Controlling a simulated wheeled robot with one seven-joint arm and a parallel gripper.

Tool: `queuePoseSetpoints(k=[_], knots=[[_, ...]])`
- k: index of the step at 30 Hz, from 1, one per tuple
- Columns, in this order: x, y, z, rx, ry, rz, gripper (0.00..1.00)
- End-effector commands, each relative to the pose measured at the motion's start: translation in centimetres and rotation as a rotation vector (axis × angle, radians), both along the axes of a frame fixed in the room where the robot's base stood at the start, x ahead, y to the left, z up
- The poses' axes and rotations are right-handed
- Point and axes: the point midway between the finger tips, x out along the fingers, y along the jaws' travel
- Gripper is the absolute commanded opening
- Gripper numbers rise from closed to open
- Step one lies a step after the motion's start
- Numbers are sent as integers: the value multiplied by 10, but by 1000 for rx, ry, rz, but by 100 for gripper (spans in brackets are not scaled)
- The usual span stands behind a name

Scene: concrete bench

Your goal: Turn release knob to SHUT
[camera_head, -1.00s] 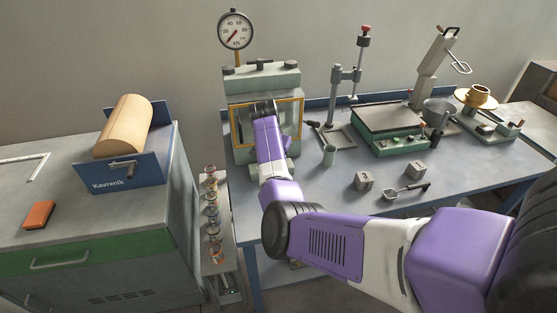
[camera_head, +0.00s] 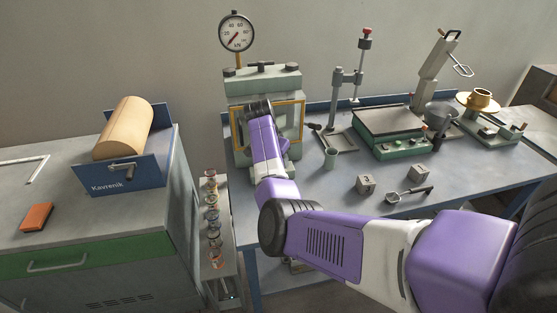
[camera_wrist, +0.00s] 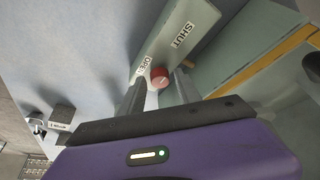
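The release knob (camera_wrist: 160,76) is a small round red knob in the wrist view, with a pale mark on its face. It sits on a pale grey-green panel (camera_wrist: 203,22) with an OPEN label beside it and a SHUT label (camera_wrist: 183,36) farther up and right. My gripper (camera_wrist: 160,84) has one finger on each side of the knob, with gaps visible, so it looks open. Whether a finger touches the knob is unclear. In the head view my wrist is in front of the green press (camera_head: 262,82); the knob and fingertips are hidden there.
A pressure gauge (camera_head: 236,33) stands above the press. The yellow-edged frame (camera_head: 302,116) of the press is close to my wrist. A sample rack stands left.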

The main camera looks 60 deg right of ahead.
Motion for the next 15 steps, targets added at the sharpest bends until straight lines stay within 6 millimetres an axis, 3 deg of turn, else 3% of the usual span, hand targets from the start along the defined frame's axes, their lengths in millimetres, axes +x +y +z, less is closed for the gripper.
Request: queuePoseSetpoints(k=[10, 15], knots=[[0, 0, 1, -1, 0, 1, 47], [1, 6, 17, -4, -2, 0, 47]])
